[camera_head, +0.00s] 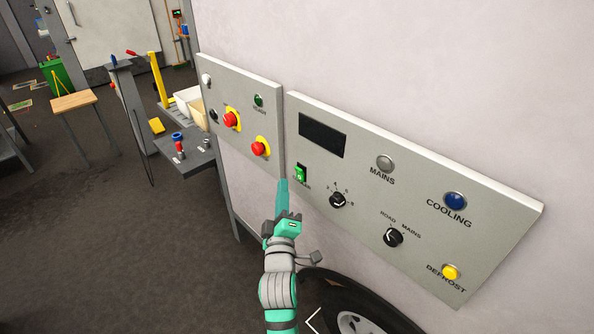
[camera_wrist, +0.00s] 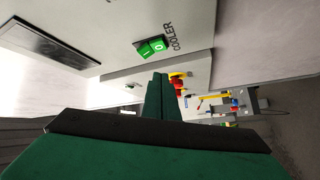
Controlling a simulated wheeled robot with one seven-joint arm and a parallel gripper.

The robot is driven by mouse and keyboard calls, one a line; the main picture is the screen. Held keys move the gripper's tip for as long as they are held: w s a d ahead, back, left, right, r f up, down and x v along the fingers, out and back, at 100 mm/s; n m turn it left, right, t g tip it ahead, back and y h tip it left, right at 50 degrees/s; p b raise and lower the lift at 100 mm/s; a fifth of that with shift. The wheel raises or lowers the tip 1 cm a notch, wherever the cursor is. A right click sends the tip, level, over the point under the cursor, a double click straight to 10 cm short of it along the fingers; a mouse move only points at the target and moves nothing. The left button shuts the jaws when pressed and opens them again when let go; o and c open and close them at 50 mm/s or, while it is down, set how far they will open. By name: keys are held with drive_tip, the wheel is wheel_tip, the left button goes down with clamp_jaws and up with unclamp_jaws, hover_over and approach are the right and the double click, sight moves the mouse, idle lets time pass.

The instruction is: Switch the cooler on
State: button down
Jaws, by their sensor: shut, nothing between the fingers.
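The cooler switch (camera_head: 300,174) is a small green rocker on the larger grey control panel, below its dark display (camera_head: 322,136). In the wrist view the green rocker (camera_wrist: 151,48) shows the marks I and O, with the word COOLER beside it. My gripper (camera_head: 283,183) is shut and empty, with its green fingers pointing up just below and left of the switch. In the wrist view the fingertips (camera_wrist: 158,78) lie just below the rocker in the picture, seemingly apart from it. Which side of the rocker is pressed in I cannot tell.
The panel also carries a numbered knob (camera_head: 338,200), a ROAD/MAINS knob (camera_head: 393,237), a MAINS lamp (camera_head: 385,163), a blue COOLING lamp (camera_head: 455,201) and a yellow DEFROST button (camera_head: 451,272). A smaller panel (camera_head: 240,88) at left has red stop buttons. A wheel (camera_head: 350,318) is below.

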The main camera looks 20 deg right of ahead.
sight(300, 174)
drive_tip(key=shift+w+d+r, duration=0.15)
drive_tip(key=shift+d+r, duration=0.1)
drive_tip(key=shift+d, duration=0.35)
drive_tip(key=shift+w+d+r, duration=0.1)
drive_tip(key=shift+d+r, duration=0.1)
drive_tip(key=shift+d, duration=0.35)
drive_tip(key=shift+w+a, duration=0.1)
drive_tip(key=shift+a, duration=0.05)
idle(0.5)
idle(0.6)
drive_tip(key=shift+w+d+r, duration=0.1)
drive_tip(key=shift+w+d, duration=0.05)
drive_tip(key=shift+d, duration=0.2)
drive_tip(key=shift+d+r, duration=0.1)
drive_tip(key=shift+d, duration=0.1)
drive_tip(key=shift+d+r, duration=0.1)
drive_tip(key=shift+d, duration=0.1)
idle(0.7)
drive_tip(key=shift+a, duration=0.1)
